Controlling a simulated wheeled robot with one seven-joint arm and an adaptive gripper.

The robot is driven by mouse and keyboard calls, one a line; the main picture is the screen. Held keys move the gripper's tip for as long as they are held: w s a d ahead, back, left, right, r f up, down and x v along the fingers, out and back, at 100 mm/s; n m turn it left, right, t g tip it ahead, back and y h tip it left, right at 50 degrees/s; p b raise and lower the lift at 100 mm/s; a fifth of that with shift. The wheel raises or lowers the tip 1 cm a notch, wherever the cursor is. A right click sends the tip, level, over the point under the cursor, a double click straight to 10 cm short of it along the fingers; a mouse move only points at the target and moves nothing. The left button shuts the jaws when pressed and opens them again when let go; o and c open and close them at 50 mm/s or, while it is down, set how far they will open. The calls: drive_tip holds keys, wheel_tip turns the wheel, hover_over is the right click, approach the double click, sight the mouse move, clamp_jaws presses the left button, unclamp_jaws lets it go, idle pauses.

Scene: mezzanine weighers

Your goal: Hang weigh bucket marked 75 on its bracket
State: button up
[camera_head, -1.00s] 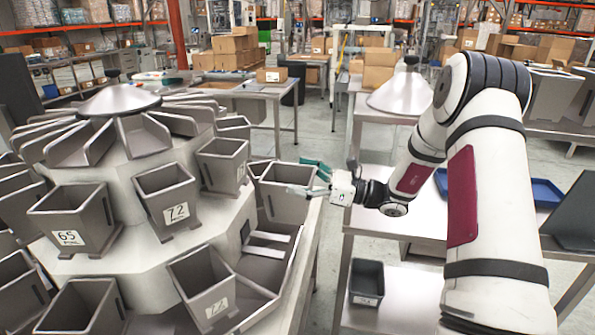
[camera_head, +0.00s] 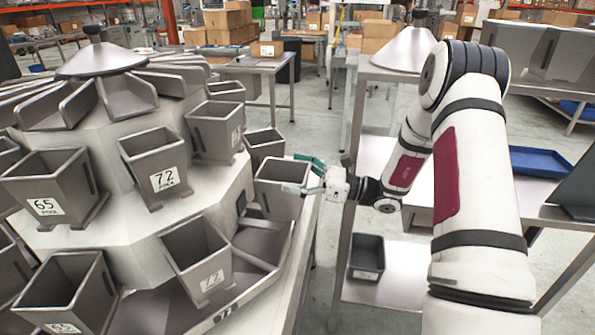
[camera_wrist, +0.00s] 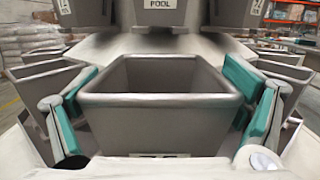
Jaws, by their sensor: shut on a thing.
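My gripper (camera_head: 299,174) is shut on a grey, open-topped weigh bucket (camera_head: 280,188) at the right side of the weigher (camera_head: 105,225). In the wrist view the same bucket (camera_wrist: 160,112) sits upright and looks empty between the teal fingers of my gripper (camera_wrist: 158,88). Its front label is cut off at the lower edge, so its number cannot be read. The weigher carries hung buckets, including ones marked 65 (camera_head: 55,190) and 72 (camera_head: 155,160). The bracket for the held bucket is hidden; I cannot tell whether the bucket touches it.
Another bucket (camera_head: 265,146) stands close behind the held one. A lower bucket marked 72 (camera_head: 198,255) juts out to its left. A steel table (camera_head: 385,150) is at right, with a small dark bin (camera_head: 367,256) on its lower shelf and a blue tray (camera_head: 550,165) beyond.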

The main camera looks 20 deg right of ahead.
sight(264, 176)
drive_tip(key=x, duration=0.3)
drive_tip(key=b+x, duration=0.1)
drive_tip(key=x, duration=0.1)
drive_tip(key=shift+w+a+f, duration=0.15)
drive_tip(key=shift+a+f, duration=0.05)
drive_tip(key=shift+f, duration=0.1)
drive_tip(key=shift+f+b, duration=0.6)
drive_tip(key=shift+f, duration=1.1)
drive_tip(key=o, duration=1.7)
drive_tip(key=shift+c, duration=0.2)
drive_tip(key=shift+f, duration=0.1)
drive_tip(key=shift+d, duration=0.1)
drive_tip(key=v, duration=1.2)
